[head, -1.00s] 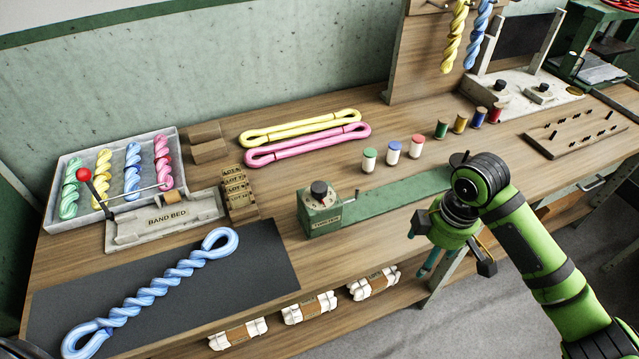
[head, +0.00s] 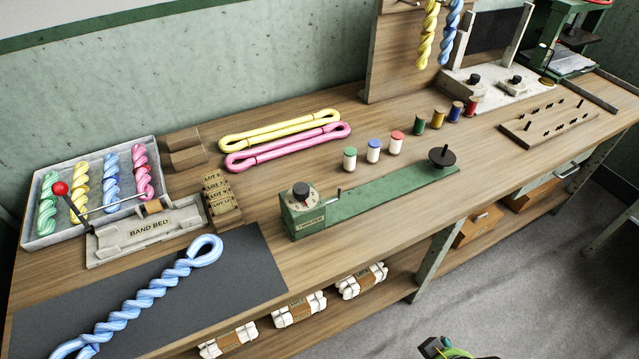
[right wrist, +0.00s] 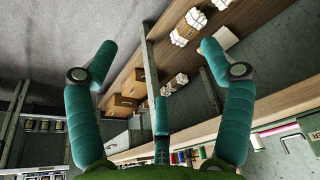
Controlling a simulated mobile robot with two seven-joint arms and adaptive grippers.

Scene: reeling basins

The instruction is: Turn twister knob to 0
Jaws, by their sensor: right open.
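The twister (head: 308,219) is a green box on the bench with a black knob (head: 301,190) on a dial on its top. The dial marks are too small to read. A small crank handle (head: 334,197) sticks out on its right side, and a green rail (head: 390,198) runs right to a black round post (head: 442,157). My right gripper (head: 445,347) shows only in part at the bottom edge of the head view, below and clear of the bench. In the right wrist view its teal fingers (right wrist: 155,75) are spread wide and empty. My left gripper is not in view.
A blue twisted skein (head: 150,297) lies on a dark mat (head: 245,265) at the left. The band bed (head: 148,234) with a red-balled lever stands behind it. Several capped bottles (head: 373,151) stand behind the rail. Wrapped bundles (head: 300,309) sit on the lower shelf.

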